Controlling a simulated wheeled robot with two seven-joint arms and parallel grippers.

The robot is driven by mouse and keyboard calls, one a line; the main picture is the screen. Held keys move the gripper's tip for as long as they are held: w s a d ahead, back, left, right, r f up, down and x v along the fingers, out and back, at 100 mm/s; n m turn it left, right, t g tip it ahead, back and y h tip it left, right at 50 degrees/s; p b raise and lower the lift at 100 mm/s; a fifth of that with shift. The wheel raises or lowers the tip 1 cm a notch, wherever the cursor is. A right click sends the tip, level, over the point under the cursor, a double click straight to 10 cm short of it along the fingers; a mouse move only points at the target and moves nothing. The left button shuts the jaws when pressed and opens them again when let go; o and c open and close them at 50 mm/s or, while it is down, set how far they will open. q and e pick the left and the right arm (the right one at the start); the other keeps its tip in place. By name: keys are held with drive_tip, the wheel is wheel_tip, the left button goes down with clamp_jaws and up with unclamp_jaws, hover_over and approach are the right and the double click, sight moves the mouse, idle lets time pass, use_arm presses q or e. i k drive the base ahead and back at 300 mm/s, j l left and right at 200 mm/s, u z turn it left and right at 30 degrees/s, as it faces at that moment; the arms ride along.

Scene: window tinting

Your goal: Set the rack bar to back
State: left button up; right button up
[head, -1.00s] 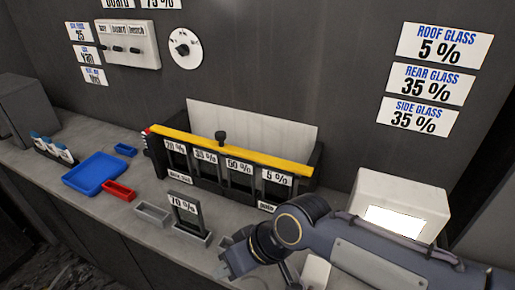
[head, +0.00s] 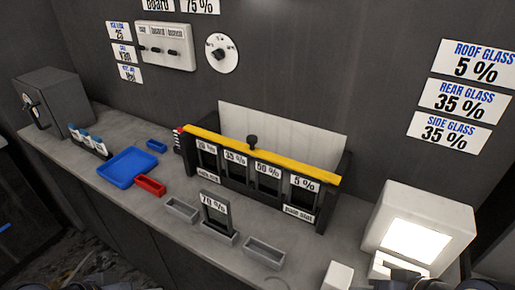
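The yellow rack bar (head: 290,162) lies lengthwise along the top of the black rack (head: 343,180), near its front side in the head view. A black knob (head: 252,141) stands up from the middle of the bar. Dark film samples with percent labels, such as 35 %, 50 % and 5 %, sit in the rack below the bar. A white board (head: 285,130) stands behind the bar. Neither gripper shows clearly. Only dark parts of my arms show at the bottom edge, away from the rack.
In front of the rack are a 70 % sample (head: 214,208) in a holder and grey trays (head: 264,252). A blue tray (head: 127,167) and red tray (head: 150,185) lie left. A white box with a lit panel (head: 420,228) stands right. The space above the bar is clear.

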sight(252, 139)
drive_tip(key=j+z, duration=0.1)
drive_tip(key=z, duration=0.3)
drive_tip(key=i+j+z, duration=0.1)
drive_tip(key=z, duration=0.3)
drive_tip(key=j+z, duration=0.15)
drive_tip(key=z, duration=0.25)
drive_tip(key=j+z, duration=0.15)
drive_tip(key=z, duration=0.25)
